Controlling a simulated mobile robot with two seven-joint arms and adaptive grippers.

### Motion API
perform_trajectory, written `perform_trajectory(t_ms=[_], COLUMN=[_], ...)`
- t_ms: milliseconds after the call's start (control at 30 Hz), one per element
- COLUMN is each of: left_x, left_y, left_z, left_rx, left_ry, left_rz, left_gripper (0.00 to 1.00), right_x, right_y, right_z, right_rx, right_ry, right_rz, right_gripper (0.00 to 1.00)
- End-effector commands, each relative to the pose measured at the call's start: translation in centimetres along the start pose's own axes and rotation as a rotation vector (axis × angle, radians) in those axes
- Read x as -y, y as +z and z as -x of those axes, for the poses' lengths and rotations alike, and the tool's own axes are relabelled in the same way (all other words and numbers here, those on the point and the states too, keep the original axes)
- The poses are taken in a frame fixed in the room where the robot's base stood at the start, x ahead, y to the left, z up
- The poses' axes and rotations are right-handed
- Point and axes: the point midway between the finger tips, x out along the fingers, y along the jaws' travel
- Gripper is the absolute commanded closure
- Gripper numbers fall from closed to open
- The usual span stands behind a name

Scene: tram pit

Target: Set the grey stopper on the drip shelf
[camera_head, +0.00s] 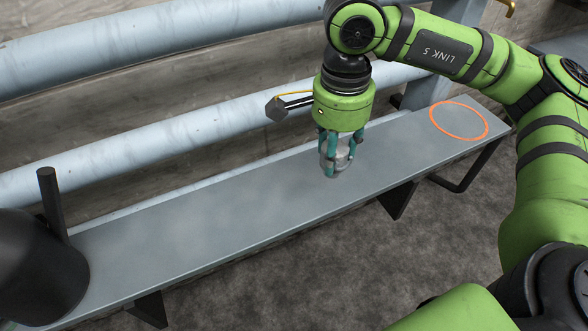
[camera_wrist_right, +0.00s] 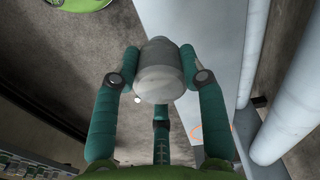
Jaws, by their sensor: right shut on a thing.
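My right gripper (camera_head: 336,160) has teal fingers and is shut on the grey stopper (camera_head: 343,154), pointing down over the middle part of the long grey drip shelf (camera_head: 225,215). In the right wrist view the stopper (camera_wrist_right: 160,72) is a short grey cylinder with a narrower end, held between the fingers (camera_wrist_right: 160,80). The fingers partly cover it in the head view. I cannot tell whether the stopper touches the shelf or hangs just above it. My left gripper is not in view.
An orange ring (camera_head: 432,120) marks the shelf's right end. Thick pale pipes (camera_head: 130,148) run along the concrete wall behind the shelf. A dark rounded object (camera_head: 35,270) and an upright dark post (camera_head: 52,205) occupy the left end. The shelf between is clear.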

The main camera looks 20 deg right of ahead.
Motion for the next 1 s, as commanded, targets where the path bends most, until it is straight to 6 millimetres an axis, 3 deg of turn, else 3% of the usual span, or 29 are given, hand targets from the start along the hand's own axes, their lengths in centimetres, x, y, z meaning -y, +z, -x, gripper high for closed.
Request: perform_trajectory(t_ms=[200, 333, 467, 700, 1000], left_x=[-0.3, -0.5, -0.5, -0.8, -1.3], left_y=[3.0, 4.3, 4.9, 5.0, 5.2], left_z=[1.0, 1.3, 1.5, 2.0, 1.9], left_rx=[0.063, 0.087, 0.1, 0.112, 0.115], left_ry=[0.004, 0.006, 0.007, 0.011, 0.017], left_rz=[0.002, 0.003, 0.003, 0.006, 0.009], left_gripper=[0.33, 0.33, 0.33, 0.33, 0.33], right_x=[4.4, 5.8, 6.1, 6.1, 6.1], right_y=[1.7, 2.2, 2.3, 2.2, 2.3], right_z=[-2.6, -3.5, -4.4, -7.5, -7.9], right_rx=[0.0, 0.001, 0.0, 0.0, 0.001], right_ry=[0.001, 0.0, 0.002, 0.001, -0.002], right_rz=[0.002, 0.001, 0.002, 0.002, 0.001], right_gripper=[0.95, 0.95, 0.95, 0.95, 0.95])
